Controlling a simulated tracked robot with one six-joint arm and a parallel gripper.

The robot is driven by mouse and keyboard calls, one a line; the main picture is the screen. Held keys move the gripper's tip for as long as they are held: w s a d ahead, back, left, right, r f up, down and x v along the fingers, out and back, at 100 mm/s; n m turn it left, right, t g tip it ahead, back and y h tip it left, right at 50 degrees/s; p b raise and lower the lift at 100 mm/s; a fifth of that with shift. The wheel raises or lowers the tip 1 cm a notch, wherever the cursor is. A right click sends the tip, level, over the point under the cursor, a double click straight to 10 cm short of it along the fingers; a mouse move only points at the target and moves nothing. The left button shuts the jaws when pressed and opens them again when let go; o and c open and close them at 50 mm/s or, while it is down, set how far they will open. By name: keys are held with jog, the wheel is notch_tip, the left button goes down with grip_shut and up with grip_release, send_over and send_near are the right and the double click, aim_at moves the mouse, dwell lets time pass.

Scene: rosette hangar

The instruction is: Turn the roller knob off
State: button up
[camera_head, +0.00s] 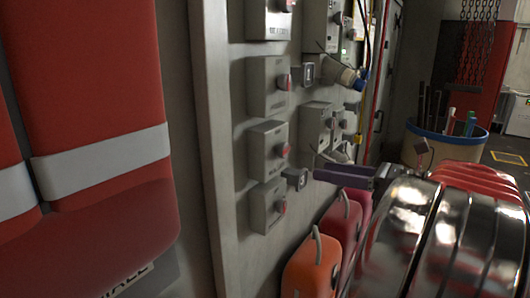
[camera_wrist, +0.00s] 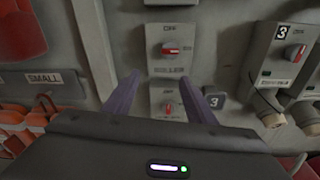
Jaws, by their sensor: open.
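The roller knob (camera_wrist: 171,49) is a red and grey knob on a grey wall box, with OFF above it and a label below that seems to read ROLLER. Its red bar lies about horizontal. A similar knob (camera_wrist: 169,108) on the box below stands about upright. My gripper (camera_wrist: 161,80) is open and empty, its purple fingers spread to either side of the lower box in the wrist view, with the roller knob above the fingertips. In the head view my gripper (camera_head: 321,168) reaches toward the wall, apart from the column of boxes (camera_head: 267,148).
A box numbered 3 (camera_wrist: 279,49) with its own knob and a plug stands to the right. Red and orange cases (camera_head: 312,265) stand below the boxes. A red padded seat (camera_head: 95,90) is at left. A bin (camera_head: 440,145) stands at the back right.

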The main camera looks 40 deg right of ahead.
aim_at(287, 151)
jog(key=shift+s+d+r+m+t, duration=0.3)
jog(key=shift+d+r+t, duration=0.1)
jog(key=shift+d, duration=0.2)
jog(key=shift+s+d+r+m+t, duration=0.2)
jog(key=shift+s+d+r+t, duration=0.15)
jog(key=shift+d, duration=0.2)
jog(key=shift+w+a, duration=0.1)
jog(key=shift+w, duration=0.05)
jog(key=x, duration=1.3)
jog(key=shift+w+f, duration=0.2)
jog(key=shift+w, duration=0.15)
jog(key=c, duration=1)
